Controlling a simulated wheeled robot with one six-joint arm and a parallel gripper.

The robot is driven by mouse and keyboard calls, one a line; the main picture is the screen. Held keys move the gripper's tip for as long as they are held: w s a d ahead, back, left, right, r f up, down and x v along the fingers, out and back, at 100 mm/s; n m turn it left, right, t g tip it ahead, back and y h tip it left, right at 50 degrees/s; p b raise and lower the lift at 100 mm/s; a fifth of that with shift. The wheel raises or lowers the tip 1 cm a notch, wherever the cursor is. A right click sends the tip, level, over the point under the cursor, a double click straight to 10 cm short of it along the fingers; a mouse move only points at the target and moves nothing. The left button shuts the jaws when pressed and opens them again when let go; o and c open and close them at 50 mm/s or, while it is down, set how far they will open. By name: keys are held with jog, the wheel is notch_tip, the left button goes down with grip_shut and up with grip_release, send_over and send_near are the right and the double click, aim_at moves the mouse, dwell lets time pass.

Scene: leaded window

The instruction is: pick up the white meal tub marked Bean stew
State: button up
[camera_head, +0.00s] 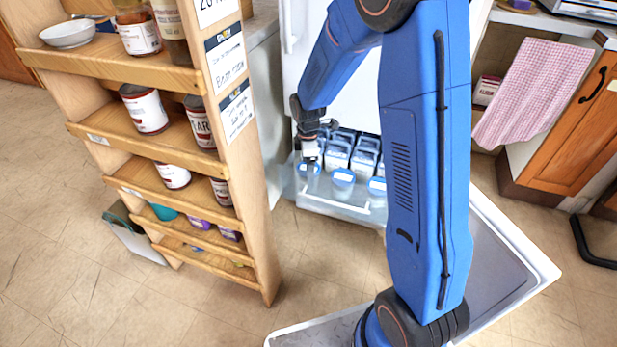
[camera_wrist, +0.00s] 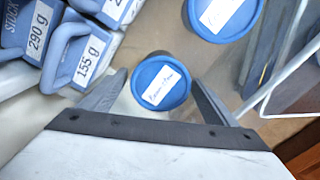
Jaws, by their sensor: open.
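A round tub with a blue lid (camera_wrist: 162,82) lies between the two fingers of my gripper (camera_wrist: 159,80) in the wrist view. Its white lid label has small blurred writing that I cannot read surely as Bean stew. The lid hides most of the body. My gripper is open, one finger on each side of the tub; I cannot tell whether either touches it. In the head view my gripper (camera_head: 309,152) is low over the leftmost blue-lidded tub (camera_head: 309,168) in the open drawer. A second blue-lidded tub (camera_wrist: 226,12) is close by in the wrist view.
Blue handled containers (camera_wrist: 90,55), labelled in grams, stand close on the left in the wrist view. The white drawer (camera_head: 335,205) encloses the tubs, with a wire edge (camera_wrist: 292,72) at right. A wooden shelf rack (camera_head: 250,190) with cans stands left of my arm.

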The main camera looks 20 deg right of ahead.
jog(key=shift+f, duration=0.2)
jog(key=c, duration=1.3)
jog(key=shift+r, duration=0.1)
